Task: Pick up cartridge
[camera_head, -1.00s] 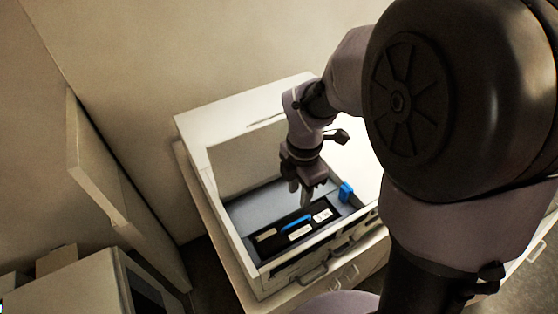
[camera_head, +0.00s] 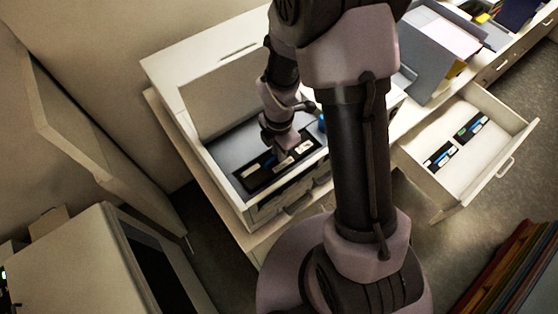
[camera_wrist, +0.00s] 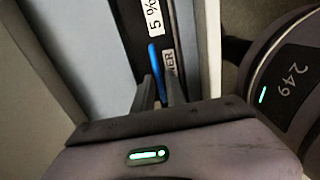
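In the wrist view, the cartridge (camera_wrist: 138,40) shows labels reading "5 %" and a partly hidden "NER". Its raised blue strip (camera_wrist: 154,60) runs down between the two fingertips. My gripper (camera_head: 280,152) partly covers the cartridge in the head view. Contact with the strip cannot be made out.
Another open drawer (camera_head: 500,178) at the right holds two black cartridges (camera_head: 440,158). Grey folders (camera_head: 432,58) lie on the table at the back right.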

